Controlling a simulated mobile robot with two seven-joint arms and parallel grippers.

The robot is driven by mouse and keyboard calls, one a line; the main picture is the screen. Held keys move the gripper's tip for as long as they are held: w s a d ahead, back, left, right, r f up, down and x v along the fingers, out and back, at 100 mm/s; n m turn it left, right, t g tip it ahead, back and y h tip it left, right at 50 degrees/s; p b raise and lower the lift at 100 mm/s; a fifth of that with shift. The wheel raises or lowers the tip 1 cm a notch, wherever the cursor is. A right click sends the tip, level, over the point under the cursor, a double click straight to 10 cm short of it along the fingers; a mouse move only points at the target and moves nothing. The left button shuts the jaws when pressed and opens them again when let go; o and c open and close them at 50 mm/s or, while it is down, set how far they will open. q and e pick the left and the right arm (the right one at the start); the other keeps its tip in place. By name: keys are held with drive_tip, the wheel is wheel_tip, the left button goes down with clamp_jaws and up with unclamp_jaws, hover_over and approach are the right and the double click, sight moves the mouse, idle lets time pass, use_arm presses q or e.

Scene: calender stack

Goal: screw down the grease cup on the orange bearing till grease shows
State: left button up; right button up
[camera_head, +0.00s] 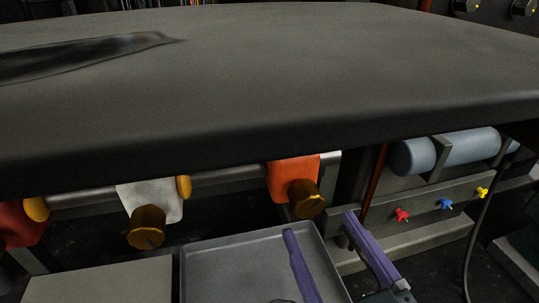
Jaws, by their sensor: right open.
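The orange bearing (290,174) hangs below the front edge of the big dark slab, right of centre. Its brass grease cup (307,199) sticks out at its lower right. I cannot make out any grease on the bearing. My right gripper (319,224) has two purple fingers spread wide, with nothing between them. Its fingertips are just below the cup in the picture and look apart from it. My left gripper is not in view.
A pale grey bearing (160,193) with a brass cup (147,228) and a red bearing (20,226) stand to the left. A grey tray (215,247) lies below. A grey-blue roller (465,148) and a panel with coloured knobs (425,208) are at right.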

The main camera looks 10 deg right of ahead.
sight(312, 209)
drive_tip(key=w+b, duration=0.1)
drive_tip(key=w, duration=0.4)
drive_tip(key=shift+s+a, duration=0.1)
clamp_jaws()
idle(0.5)
